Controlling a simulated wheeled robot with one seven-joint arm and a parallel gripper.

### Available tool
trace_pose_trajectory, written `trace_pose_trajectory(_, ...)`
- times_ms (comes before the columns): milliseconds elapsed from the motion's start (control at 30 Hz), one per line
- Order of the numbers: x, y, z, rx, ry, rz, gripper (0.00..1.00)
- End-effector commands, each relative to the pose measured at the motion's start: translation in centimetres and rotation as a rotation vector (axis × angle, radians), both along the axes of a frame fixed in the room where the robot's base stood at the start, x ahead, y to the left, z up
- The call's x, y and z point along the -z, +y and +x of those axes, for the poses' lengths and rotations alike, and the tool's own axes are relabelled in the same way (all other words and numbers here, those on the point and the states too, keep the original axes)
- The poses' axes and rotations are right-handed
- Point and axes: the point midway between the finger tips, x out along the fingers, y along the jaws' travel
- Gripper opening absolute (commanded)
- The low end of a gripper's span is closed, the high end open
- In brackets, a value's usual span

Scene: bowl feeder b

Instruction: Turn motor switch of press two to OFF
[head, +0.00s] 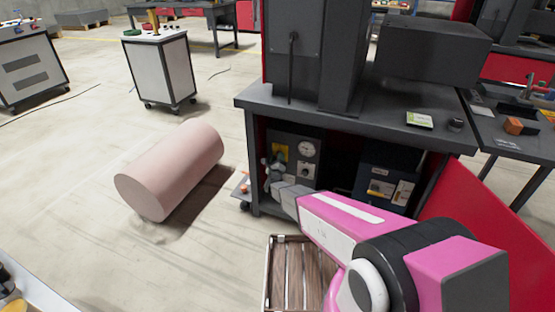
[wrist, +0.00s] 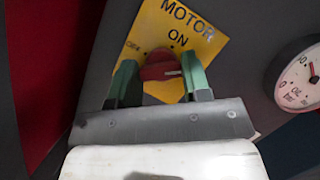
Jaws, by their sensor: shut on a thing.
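The motor switch (wrist: 160,66) is a red knob on a yellow plate (wrist: 197,40) that reads MOTOR and ON, with a partly covered word at its left. In the wrist view my gripper (wrist: 160,74) has its two green fingers on either side of the knob, shut on it. A pale line on the knob points to the right. In the head view my gripper (head: 272,172) reaches into the open bay under the press table, in front of the control panel (head: 305,165). The yellow plate shows there in part; the knob is hidden.
A round gauge (wrist: 303,78) is right of the plate. The dark press table (head: 360,118) overhangs the bay, and an open red door (head: 480,215) stands at the right. A pink cylinder (head: 170,170) lies on the floor at left. A slatted wooden pallet (head: 285,275) is below the arm.

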Motion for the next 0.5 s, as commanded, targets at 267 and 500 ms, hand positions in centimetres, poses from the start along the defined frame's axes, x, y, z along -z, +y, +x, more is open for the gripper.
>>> trace_pose_trajectory(267, -0.07, -0.02, -0.11, -0.001, 0.04, -0.107, 0.2)
trace_pose_trajectory(500, -0.15, -0.04, -0.17, -0.001, 0.108, -0.297, 0.2)
